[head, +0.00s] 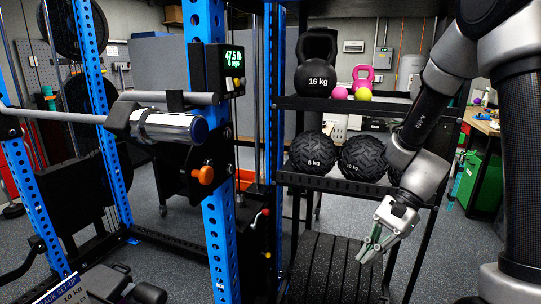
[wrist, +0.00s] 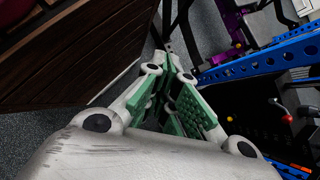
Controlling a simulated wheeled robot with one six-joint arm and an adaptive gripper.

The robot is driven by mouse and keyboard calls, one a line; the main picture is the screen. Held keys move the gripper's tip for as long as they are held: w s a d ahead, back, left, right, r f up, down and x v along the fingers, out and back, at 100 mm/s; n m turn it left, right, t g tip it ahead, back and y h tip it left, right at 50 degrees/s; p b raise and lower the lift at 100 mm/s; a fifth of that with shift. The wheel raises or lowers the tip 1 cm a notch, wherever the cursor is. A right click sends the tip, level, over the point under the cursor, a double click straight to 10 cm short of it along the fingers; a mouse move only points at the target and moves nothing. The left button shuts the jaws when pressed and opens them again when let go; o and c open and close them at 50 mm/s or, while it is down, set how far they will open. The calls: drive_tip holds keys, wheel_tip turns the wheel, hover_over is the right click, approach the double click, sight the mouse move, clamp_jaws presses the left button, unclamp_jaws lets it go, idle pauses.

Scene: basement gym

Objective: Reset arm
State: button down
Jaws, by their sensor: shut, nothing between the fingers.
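My gripper (head: 375,244) hangs at the lower right of the head view, pointing down and to the left. Its green-padded fingers are together and hold nothing. In the wrist view the gripper (wrist: 172,75) shows from behind, its green pads close to each other. My arm comes down from the upper right of the head view, in front of the storage rack. The gripper is in front of the rack's lower slatted platform (head: 322,262); I cannot tell the distance between them.
A blue power rack (head: 212,150) with a barbell (head: 168,127) and a display (head: 232,70) stands at left. The shelves hold a 16 kg kettlebell (head: 316,78), a pink kettlebell (head: 363,76) and tyre-tread balls (head: 312,153). A green cabinet (head: 480,180) stands at right.

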drive_tip(key=s+d+r+n+t+h, duration=0.3)
drive_tip(key=s+d+r+n+t, duration=0.1)
drive_tip(key=r, duration=0.5)
drive_tip(key=s+d+r+n+t+h, duration=0.3)
drive_tip(key=s+d+r+n+h, duration=0.1)
drive_tip(key=d+r+n, duration=0.3)
drive_tip(key=shift+s+d+r+t, duration=0.45)
drive_tip(key=shift+d+r, duration=0.5)
drive_tip(key=shift+d, duration=0.35)
